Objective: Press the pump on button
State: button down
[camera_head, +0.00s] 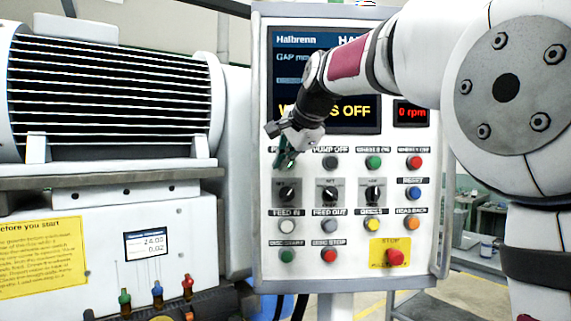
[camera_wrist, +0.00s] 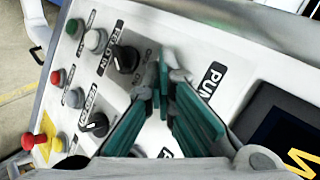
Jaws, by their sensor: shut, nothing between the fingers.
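The control panel (camera_head: 350,262) faces me, and its top button row begins at the left with a label partly hidden by my gripper (camera_head: 284,160). My gripper is shut and empty, its green fingertips over the spot under that label. The pump on button itself is hidden behind the fingers. In the wrist view the fingertips (camera_wrist: 164,76) meet close to the panel face, beside a label starting "PU" (camera_wrist: 211,80). I cannot tell whether they touch the button. The pump off button (camera_head: 330,162) is just to the right.
Rotary knobs (camera_head: 287,194) sit right below my fingers. A green button (camera_head: 374,162) and a red button (camera_head: 414,162) continue the top row. A red stop button (camera_head: 395,257) is at the lower right. The screen (camera_head: 290,75) is above; the grinder (camera_head: 110,95) stands left.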

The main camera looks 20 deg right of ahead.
jog(key=shift+s+a+p, duration=0.2)
jog(key=shift+s+p, duration=0.25)
jog(key=shift+s, duration=0.45)
jog(key=s+p, duration=0.1)
jog(key=s, duration=0.1)
jog(key=s+a+p, duration=0.1)
jog(key=s, duration=0.1)
jog(key=shift+s+a+p, duration=0.15)
jog(key=shift+s+p, duration=0.15)
jog(key=shift+s, duration=0.1)
jog(key=shift+f, duration=0.1)
